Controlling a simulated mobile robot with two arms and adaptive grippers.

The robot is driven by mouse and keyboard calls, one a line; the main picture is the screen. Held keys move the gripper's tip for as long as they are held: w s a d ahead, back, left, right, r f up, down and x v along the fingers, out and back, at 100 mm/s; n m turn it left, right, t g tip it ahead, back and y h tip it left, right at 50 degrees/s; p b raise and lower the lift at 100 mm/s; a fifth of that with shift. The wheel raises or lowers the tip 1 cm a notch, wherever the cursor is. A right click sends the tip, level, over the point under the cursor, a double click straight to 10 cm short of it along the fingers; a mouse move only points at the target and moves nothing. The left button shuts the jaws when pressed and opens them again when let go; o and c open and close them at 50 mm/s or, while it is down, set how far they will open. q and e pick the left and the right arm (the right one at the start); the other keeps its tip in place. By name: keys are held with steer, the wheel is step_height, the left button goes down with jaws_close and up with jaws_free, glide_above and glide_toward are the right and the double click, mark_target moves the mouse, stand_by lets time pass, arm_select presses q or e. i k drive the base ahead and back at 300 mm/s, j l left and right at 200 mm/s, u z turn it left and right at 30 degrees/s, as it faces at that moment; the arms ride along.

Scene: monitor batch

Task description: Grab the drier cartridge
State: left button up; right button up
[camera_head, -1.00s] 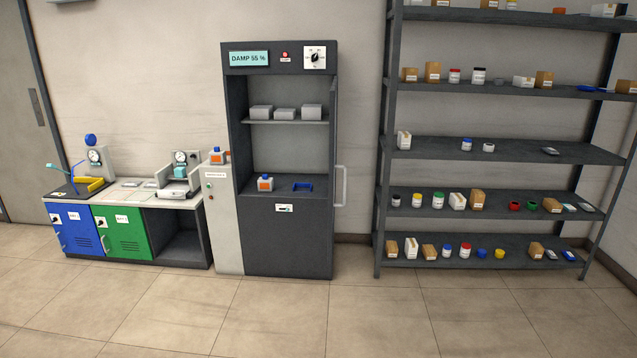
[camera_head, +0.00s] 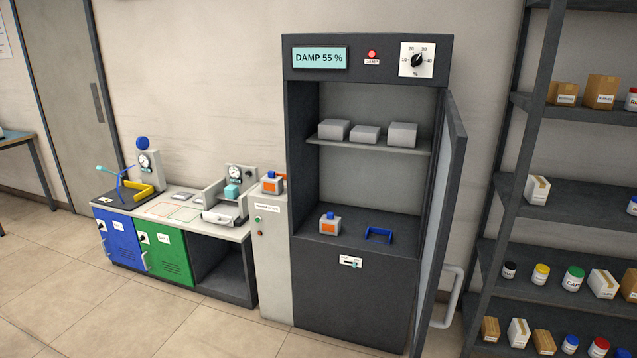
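Two matching small grey units with an orange front and a blue top look like drier cartridges; I see no readable name on them. One cartridge (camera_head: 330,223) stands on the lower shelf inside the open dark cabinet (camera_head: 350,290). The other cartridge (camera_head: 271,183) stands on top of the narrow light grey pedestal (camera_head: 272,270) left of the cabinet. A blue bracket-like holder (camera_head: 378,234) sits right of the first cartridge. The cabinet display (camera_head: 320,58) reads DAMP 55 %, with a red light beside it. Neither of my grippers is in view.
The cabinet door (camera_head: 448,210) stands open to the right, its handle (camera_head: 447,297) sticking out. A low bench (camera_head: 190,217) with gauges and blue and green lockers is at left. A stocked shelf rack (camera_head: 560,110) is at right. The floor (camera_head: 60,290) at front left is clear.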

mark_target(329, 224)
steer(key=i+j+z, duration=0.3)
steer(key=i+j, duration=0.3)
steer(key=i+j+z, duration=0.35)
steer(key=i+j, duration=0.35)
